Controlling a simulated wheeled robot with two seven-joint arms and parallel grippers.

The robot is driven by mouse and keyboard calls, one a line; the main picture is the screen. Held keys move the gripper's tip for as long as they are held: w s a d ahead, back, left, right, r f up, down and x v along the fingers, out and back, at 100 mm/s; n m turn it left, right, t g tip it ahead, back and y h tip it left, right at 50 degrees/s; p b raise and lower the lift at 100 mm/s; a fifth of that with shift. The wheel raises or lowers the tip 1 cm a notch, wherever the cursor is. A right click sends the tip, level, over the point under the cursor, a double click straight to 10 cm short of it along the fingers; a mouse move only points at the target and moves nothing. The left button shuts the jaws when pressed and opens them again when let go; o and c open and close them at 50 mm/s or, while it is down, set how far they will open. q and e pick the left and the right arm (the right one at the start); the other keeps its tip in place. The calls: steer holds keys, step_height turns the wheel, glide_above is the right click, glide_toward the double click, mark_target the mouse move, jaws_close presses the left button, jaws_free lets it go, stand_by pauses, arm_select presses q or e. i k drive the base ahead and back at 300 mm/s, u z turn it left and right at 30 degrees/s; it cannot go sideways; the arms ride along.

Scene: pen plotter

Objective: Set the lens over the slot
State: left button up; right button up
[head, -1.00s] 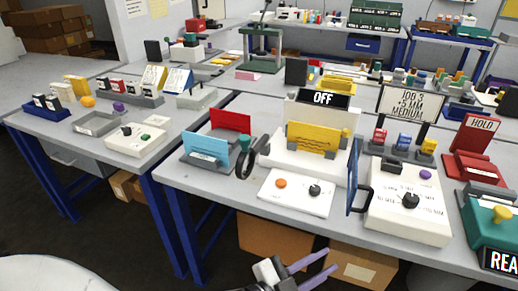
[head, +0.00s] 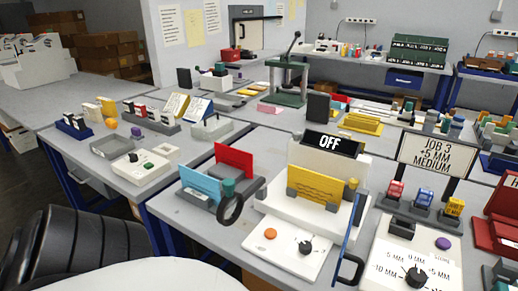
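A black ring, which looks like the lens (head: 231,208), stands tilted at the front right of a grey holder (head: 196,197), beside a teal knob (head: 228,187). The holder carries a blue card (head: 199,184) and a red card (head: 234,160). I cannot make out the slot clearly. The white plotter machine (head: 277,204), with an OFF sign (head: 332,144) and a yellow plate (head: 316,184), stands just right of the ring. Neither of my grippers is in view.
A white panel (head: 286,253) with an orange button and black knob lies before the machine. An upright blue panel (head: 347,240) with a black handle is to its right. A control box (head: 437,256) stands farther right. Bare tabletop (head: 185,213) lies left of the ring.

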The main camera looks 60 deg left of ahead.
mark_target(228, 185)
steer(key=u, duration=1.75)
